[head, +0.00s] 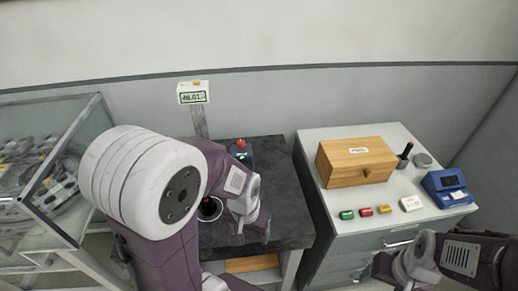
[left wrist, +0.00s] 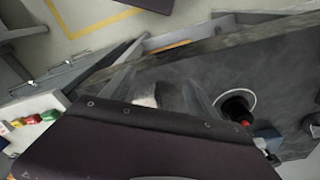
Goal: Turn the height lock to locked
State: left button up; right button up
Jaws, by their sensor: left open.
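I cannot make out for certain which part is the height lock. A digital height readout (head: 193,93) is on the wall above a vertical scale (head: 199,123) behind the dark bench. A small dark device with a red knob (head: 241,144) and a green light stands at the back of this bench. My left gripper (head: 254,226) is open and empty over the bench's front part, in front of the device and apart from it. My left arm hides much of the bench's left side. My right gripper (head: 402,268) is at the lower right by the drawer cabinet, its jaws unclear.
A round ringed opening (head: 210,208) with a dark object inside is in the dark bench (head: 278,183); the ring also shows in the left wrist view (left wrist: 251,98). The right cabinet carries a wooden box (head: 336,172), coloured blocks and a blue device (head: 447,188). A glass case (head: 88,130) stands left.

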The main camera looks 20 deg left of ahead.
aim_at(241, 144)
jog(key=u, duration=1.45)
